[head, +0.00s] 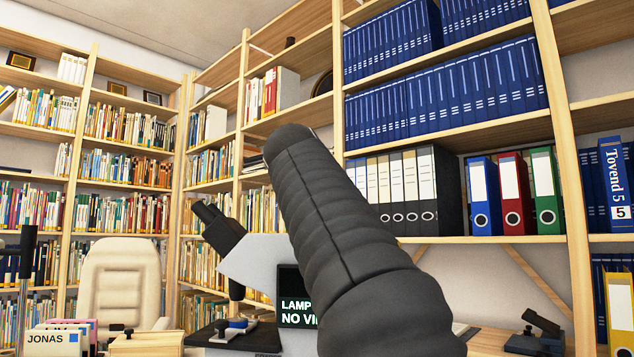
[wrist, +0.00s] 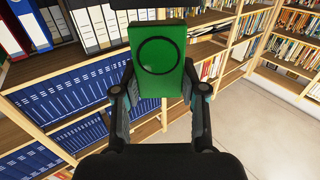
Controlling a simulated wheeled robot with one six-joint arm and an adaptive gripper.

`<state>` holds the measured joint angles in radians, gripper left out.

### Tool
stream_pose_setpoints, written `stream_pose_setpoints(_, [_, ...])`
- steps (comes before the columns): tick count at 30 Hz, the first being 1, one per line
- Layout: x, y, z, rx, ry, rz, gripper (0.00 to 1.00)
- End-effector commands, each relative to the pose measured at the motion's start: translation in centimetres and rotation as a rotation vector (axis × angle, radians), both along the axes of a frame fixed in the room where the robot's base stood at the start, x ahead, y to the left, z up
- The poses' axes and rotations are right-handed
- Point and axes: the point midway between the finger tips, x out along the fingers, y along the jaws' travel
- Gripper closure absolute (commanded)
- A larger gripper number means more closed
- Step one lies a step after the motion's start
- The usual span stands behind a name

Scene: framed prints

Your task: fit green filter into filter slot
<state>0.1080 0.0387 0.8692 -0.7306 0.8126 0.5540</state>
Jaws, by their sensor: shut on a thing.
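The green filter (wrist: 158,58), a flat green block with a dark ring on its face, is in the wrist view. My gripper (wrist: 158,82) is shut on it, one finger at each side edge. In the head view my arm crosses the middle and my gripper and the filter do not show. A microscope (head: 245,263) with black eyepieces and a light body stands behind my arm. Its dark screen (head: 297,312) shows partly covered text starting "LAMP" and "NO VI". I cannot make out the filter slot in either view.
Bookshelves (head: 245,100) fill the background. A cream chair (head: 122,280) stands at the left, near a box labelled JONAS (head: 52,341). A small black device (head: 537,335) sits on the desk (head: 490,340) at right. Open floor (wrist: 225,130) shows in the wrist view.

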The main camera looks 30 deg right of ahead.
Motion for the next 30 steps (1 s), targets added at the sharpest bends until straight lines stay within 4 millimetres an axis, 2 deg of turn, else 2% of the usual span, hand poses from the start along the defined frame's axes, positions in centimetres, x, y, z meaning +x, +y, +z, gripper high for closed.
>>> stream_pose_setpoints(30, [0.0,0.0,-2.2,0.0,0.0,0.0,0.95])
